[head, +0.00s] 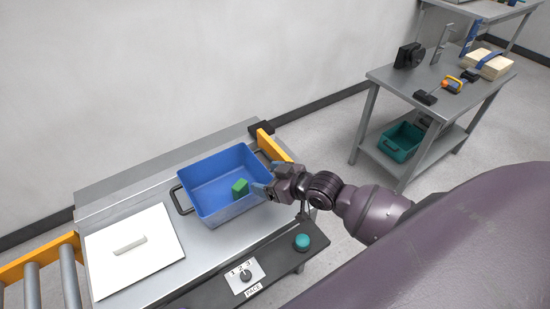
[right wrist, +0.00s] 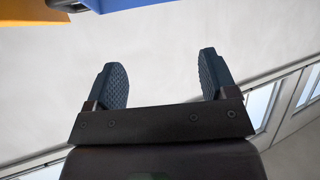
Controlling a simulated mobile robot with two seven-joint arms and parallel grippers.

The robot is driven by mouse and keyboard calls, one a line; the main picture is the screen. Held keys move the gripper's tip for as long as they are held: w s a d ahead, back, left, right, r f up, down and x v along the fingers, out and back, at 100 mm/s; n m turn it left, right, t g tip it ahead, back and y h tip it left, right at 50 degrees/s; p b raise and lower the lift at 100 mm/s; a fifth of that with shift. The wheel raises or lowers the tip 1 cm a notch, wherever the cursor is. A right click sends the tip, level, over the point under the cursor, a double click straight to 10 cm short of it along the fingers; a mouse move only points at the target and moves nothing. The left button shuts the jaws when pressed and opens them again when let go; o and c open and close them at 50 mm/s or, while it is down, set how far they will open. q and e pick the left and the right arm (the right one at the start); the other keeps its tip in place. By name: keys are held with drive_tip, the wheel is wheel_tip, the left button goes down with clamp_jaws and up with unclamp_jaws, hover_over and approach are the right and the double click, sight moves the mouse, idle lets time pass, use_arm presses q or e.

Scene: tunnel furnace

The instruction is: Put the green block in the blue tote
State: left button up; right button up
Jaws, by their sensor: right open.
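The green block (head: 240,187) shows inside the blue tote (head: 204,168), toward its front right corner. The tote stands on the metal bench and has dark handles at its ends. My right gripper (head: 266,178) is at the tote's right end, just right of the block and apart from it. In the right wrist view my right gripper (right wrist: 162,75) has its two fingers spread, with nothing between them. A blue strip at the top of that view appears to be the tote. My left gripper is not in view.
A white lid-like panel (head: 133,251) with a handle lies left of the tote. A control panel with a dial (head: 245,275) and a teal button (head: 302,242) lines the front. An orange rail (head: 273,146) stands behind my gripper. A tool table (head: 405,77) is at the right.

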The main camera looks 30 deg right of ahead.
drive_tip(key=s+d+f+m+h, duration=0.1)
drive_tip(key=s+f+m+h, duration=0.1)
drive_tip(key=s+f, duration=0.3)
drive_tip(key=s+d+f+m+h, duration=0.1)
drive_tip(key=s+f+h, duration=0.2)
drive_tip(key=s, duration=0.8)
wheel_tip(320, 180, down, 2)
drive_tip(key=shift+s+d+f+m+g+h, duration=0.1)
drive_tip(key=shift+s+d+m+g+h, duration=0.2)
drive_tip(key=shift+d+m, duration=0.1)
